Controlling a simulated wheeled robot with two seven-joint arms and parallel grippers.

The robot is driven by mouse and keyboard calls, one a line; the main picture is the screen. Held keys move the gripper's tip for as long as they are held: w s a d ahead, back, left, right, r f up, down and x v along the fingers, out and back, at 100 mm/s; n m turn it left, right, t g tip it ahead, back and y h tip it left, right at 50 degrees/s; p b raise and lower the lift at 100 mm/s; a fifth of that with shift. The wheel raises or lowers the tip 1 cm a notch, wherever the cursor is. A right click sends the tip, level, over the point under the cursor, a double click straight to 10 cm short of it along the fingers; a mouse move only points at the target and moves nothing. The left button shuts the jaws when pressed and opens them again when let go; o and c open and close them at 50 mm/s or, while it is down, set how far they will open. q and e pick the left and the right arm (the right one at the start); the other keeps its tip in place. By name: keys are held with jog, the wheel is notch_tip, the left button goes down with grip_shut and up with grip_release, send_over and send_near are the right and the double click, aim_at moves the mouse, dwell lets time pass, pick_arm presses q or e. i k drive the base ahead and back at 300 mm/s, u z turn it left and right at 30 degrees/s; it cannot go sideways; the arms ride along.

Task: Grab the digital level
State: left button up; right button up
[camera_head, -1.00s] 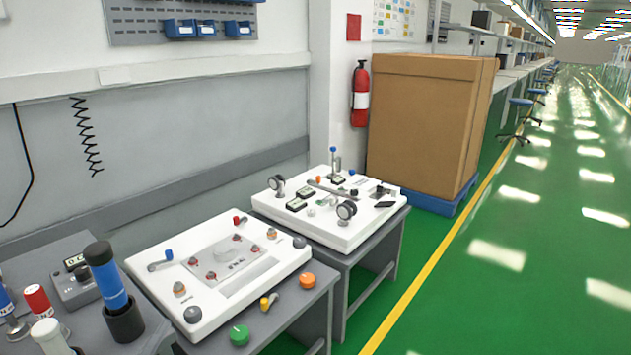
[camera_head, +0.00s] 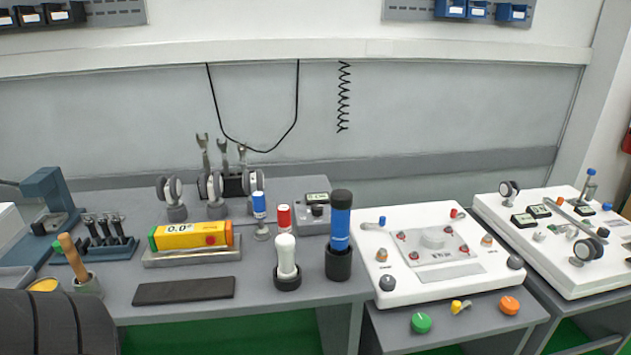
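The digital level (camera_head: 190,236) is a yellow bar with a green left end, a red round spot near its right end and a small display reading about 0.0. It lies lengthwise on a grey metal block (camera_head: 193,257) on the left part of the grey workbench (camera_head: 265,316). A dark, rounded shape, probably part of my own body, fills the lower left corner. Neither gripper shows in the head view.
A dark flat pad (camera_head: 184,290) lies in front of the level. A wooden-handled tool (camera_head: 72,255) in a cup stands to its left, a white-topped tool (camera_head: 286,262) and a blue cylinder (camera_head: 340,226) to its right. Wheel-like gauges (camera_head: 211,193) stand behind. A white panel (camera_head: 378,259) is further right.

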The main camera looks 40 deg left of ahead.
aim_at(191, 237)
jog(key=u, duration=3.45)
jog(key=i, duration=0.35)
jog(key=z, duration=0.4)
